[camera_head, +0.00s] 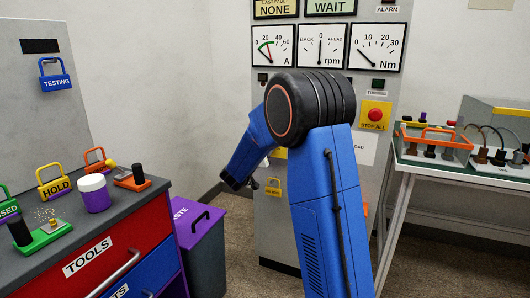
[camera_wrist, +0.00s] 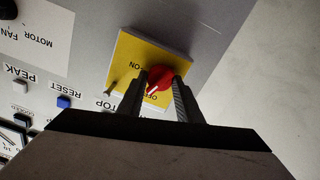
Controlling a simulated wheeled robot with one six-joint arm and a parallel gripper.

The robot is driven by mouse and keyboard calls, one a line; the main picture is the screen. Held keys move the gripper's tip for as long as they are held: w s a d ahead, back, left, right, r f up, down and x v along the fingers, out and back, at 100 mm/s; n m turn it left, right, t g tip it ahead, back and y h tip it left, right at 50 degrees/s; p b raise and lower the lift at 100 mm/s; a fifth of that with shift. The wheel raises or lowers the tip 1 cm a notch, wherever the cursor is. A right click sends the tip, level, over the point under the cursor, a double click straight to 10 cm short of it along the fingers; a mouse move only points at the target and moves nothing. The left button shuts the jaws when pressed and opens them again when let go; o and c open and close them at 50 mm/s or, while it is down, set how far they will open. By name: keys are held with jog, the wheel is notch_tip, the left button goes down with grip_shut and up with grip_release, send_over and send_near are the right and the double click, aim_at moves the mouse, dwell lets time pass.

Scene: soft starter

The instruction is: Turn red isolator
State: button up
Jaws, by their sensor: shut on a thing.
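The red isolator (camera_wrist: 160,76) is a round red knob with a white pointer line on a yellow plate (camera_wrist: 126,54), seen in the wrist view. The plate carries the words ON and OFF, upside down in this view. My gripper (camera_wrist: 161,84) has one finger on each side of the knob and is shut on it. The fingers cover part of the plate. In the head view my blue arm (camera_head: 325,200) stands in front of the grey cabinet (camera_head: 272,228) and hides the isolator.
A red STOP ALL button (camera_head: 375,115) is on the cabinet to the right of my arm. In the wrist view a blue button (camera_wrist: 64,102) is near the RESET label. A tool chest (camera_head: 110,250) with padlocks stands left, a purple bin (camera_head: 200,235) beside it, a bench (camera_head: 430,170) right.

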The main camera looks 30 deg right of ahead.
jog(key=shift+f+n, duration=0.1)
jog(key=shift+n, duration=2.1)
jog(key=o, duration=1)
jog(key=shift+o, duration=0.2)
jog(key=v, duration=1.7)
jog(key=shift+s+a, duration=0.2)
